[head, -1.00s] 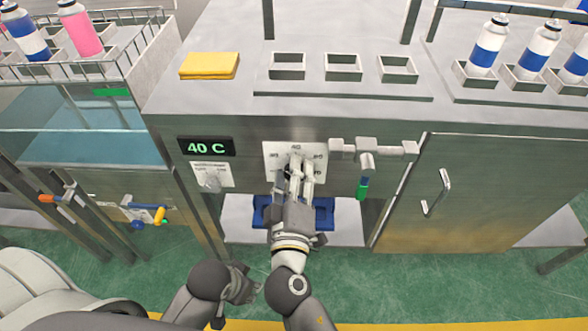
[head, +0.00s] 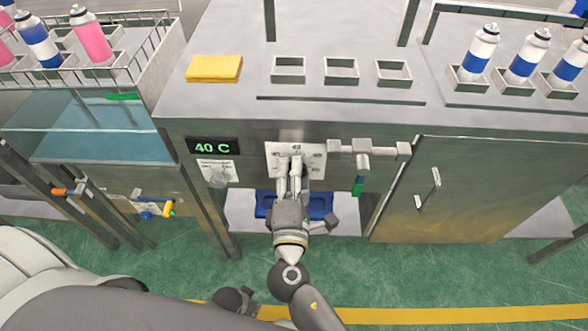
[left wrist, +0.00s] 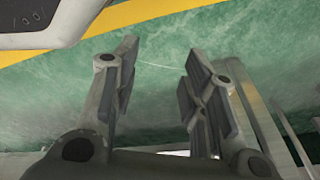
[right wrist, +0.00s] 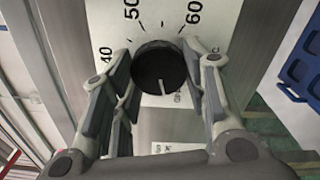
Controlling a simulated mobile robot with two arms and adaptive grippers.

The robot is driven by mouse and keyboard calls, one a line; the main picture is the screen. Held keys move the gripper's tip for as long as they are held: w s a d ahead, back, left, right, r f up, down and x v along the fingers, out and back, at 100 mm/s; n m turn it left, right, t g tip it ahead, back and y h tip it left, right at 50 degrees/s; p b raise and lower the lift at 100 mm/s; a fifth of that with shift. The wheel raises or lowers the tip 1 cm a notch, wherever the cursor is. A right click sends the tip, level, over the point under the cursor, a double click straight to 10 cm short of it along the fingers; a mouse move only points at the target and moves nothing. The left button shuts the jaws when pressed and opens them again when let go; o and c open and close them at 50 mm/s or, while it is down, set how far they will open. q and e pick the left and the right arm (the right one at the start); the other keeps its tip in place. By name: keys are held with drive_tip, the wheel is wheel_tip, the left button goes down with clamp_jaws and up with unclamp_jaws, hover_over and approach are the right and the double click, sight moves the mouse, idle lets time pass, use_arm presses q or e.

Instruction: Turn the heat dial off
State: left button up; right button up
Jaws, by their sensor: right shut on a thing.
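The heat dial (right wrist: 160,68) is a round black knob with a white pointer line, on a white plate marked 40, 50 and 60 in the right wrist view. The same white plate (head: 312,165) shows on the machine front in the head view, where the hand hides the knob. My right gripper (right wrist: 165,80) is shut on the dial, one finger on each side; it also shows in the head view (head: 290,162). A display (head: 212,146) reads 40 C. My left gripper (left wrist: 160,85) is open and empty, low over the green floor.
Left of the dial is a smaller switch (head: 217,176) on its own plate. A blue tray (head: 322,204) sits below. A cabinet door with a handle (head: 428,188) is at the right. A yellow block (head: 214,68) lies on top.

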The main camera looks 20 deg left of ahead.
use_arm(q)
drive_tip(key=shift+s+a+f+p, duration=0.15)
drive_tip(key=shift+s+f+p, duration=0.15)
drive_tip(key=shift+s+f, duration=0.65)
use_arm(e)
drive_tip(key=shift+n, duration=0.7)
drive_tip(key=o, duration=1)
use_arm(q)
drive_tip(key=shift+w, duration=0.1)
use_arm(e)
drive_tip(key=shift+o, duration=0.2)
drive_tip(key=v, duration=1.2)
